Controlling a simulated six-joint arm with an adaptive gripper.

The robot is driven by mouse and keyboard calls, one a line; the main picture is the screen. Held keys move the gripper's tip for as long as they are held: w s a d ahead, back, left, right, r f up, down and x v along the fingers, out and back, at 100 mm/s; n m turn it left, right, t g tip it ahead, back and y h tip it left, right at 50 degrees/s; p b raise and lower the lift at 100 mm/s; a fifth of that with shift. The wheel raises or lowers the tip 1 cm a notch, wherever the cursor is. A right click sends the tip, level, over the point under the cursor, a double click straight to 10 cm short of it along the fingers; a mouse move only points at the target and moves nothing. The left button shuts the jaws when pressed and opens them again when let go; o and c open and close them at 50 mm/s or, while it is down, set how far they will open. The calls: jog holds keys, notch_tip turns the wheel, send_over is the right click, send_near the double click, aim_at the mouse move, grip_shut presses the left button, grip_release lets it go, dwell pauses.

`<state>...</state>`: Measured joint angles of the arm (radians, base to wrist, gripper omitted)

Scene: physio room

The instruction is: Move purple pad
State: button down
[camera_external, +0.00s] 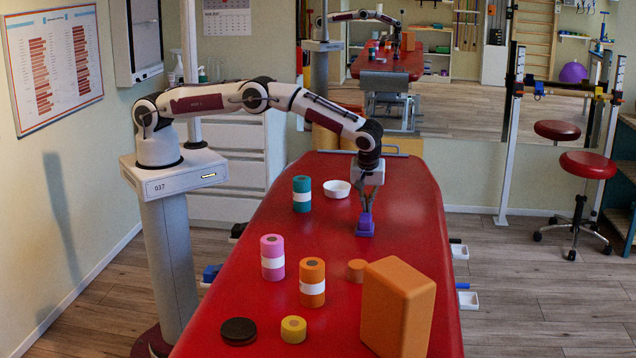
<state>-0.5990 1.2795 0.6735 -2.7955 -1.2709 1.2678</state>
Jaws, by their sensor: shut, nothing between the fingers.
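The purple pad (365,229) stands on the red treatment table (410,215), right of the table's middle and toward the far half. My gripper (367,208) points straight down over the pad, with its fingertips at the pad's narrow upper part. The fingers look close together and hold nothing. I cannot tell whether the fingertips touch the pad.
A white bowl (337,189) and teal roll (302,194) stand left of the pad. Nearer are a pink roll (272,258), orange roll (312,283), small orange cylinder (356,271), large orange block (398,308), yellow roll (293,329) and black disc (238,331).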

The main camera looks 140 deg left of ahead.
aim_at(366, 215)
jog(key=shift+w+d, duration=2.55)
jog(key=shift+d, duration=0.05)
jog(key=shift+s+a, duration=0.1)
jog(key=shift+s+a, duration=1.25)
jog(key=shift+s, duration=0.05)
jog(key=v, duration=1)
